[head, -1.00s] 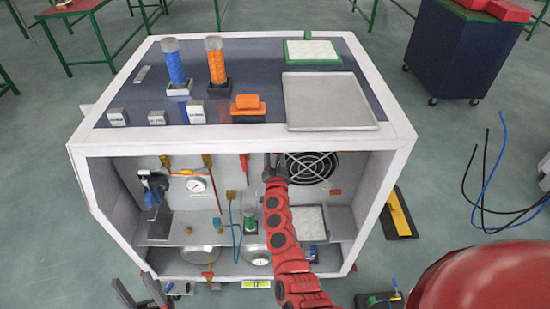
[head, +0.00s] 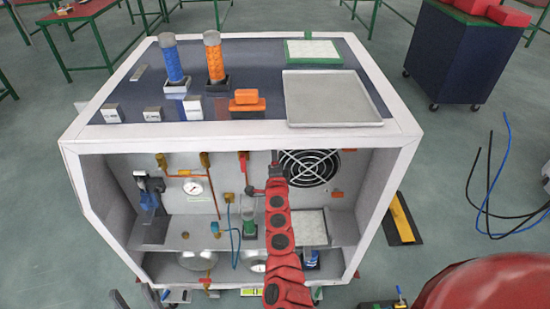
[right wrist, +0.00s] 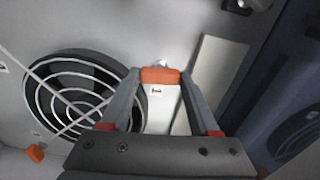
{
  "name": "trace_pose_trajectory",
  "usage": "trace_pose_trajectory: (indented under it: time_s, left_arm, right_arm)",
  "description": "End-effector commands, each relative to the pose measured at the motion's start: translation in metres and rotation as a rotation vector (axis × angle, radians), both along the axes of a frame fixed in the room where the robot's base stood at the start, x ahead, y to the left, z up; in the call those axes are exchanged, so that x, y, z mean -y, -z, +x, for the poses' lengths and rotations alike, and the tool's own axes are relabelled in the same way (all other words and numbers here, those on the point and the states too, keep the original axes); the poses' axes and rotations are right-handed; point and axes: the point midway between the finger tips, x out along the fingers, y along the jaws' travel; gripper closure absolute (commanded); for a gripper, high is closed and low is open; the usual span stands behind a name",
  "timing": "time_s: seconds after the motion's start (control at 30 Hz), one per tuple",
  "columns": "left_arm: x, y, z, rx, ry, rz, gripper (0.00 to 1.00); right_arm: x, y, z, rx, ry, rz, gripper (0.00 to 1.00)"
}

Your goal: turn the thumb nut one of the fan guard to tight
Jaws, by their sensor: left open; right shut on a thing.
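The fan guard (head: 311,167), white rings over a dark round fan, is on the back panel inside the cabinet. It fills the left of the right wrist view (right wrist: 70,95). My right gripper (right wrist: 160,77) is shut on an orange thumb nut (right wrist: 160,75) beside the guard's rim. In the head view my right gripper (head: 275,172) is at the guard's left edge, and the nut is hidden there. Another orange piece (head: 336,194) sits at the guard's lower right; it shows in the wrist view (right wrist: 36,153). My left gripper (head: 134,300) is open and empty, low at the front left, partly cut off.
The cabinet's white frame (head: 240,136) surrounds the opening. Left of my right arm are a red-handled valve (head: 244,160), pipes and a gauge (head: 193,186). A shelf (head: 180,232) lies below. A metal tray (head: 331,98) is on top.

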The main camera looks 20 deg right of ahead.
Motion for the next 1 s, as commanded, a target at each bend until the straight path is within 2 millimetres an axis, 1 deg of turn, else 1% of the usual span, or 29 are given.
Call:
trace_pose_trajectory:
  time_s: [0.1,0.3,0.77,0.8,0.93,0.97,1.0]
  left_arm:
    - [0.0,0.0039,0.0,0.0,0.0,0.0,0.5]
    - [0.0,0.0058,-0.0001,0.0,0.0,0.0,0.5]
    - [0.0,0.006,-0.0001,0.0,0.0,0.0,0.5]
    - [0.0,0.0061,0.0,0.0,0.0,0.0,0.5]
    - [0.0,0.0061,0.0,0.0,0.0,0.0,0.5]
    - [0.0,0.006,0.0,0.0,0.0,0.0,0.5]
    - [0.0,0.0061,0.0,0.0,0.0,0.0,0.5]
  right_arm:
    - [0.0013,0.0008,-0.0004,0.014,0.004,0.049,0.93]
    - [0.0016,0.0006,-0.0006,0.026,0.004,0.093,0.93]
    - [0.0008,0.0006,-0.0004,0.03,0.003,0.107,0.93]
    - [0.0008,0.0007,-0.0004,0.03,0.002,0.106,0.34]
    - [0.0006,0.0005,-0.0004,0.03,0.002,0.106,0.11]
    - [0.0004,0.0006,-0.0003,0.03,0.002,0.106,0.07]
    - [0.0004,0.0006,-0.0003,0.03,0.002,0.106,0.07]
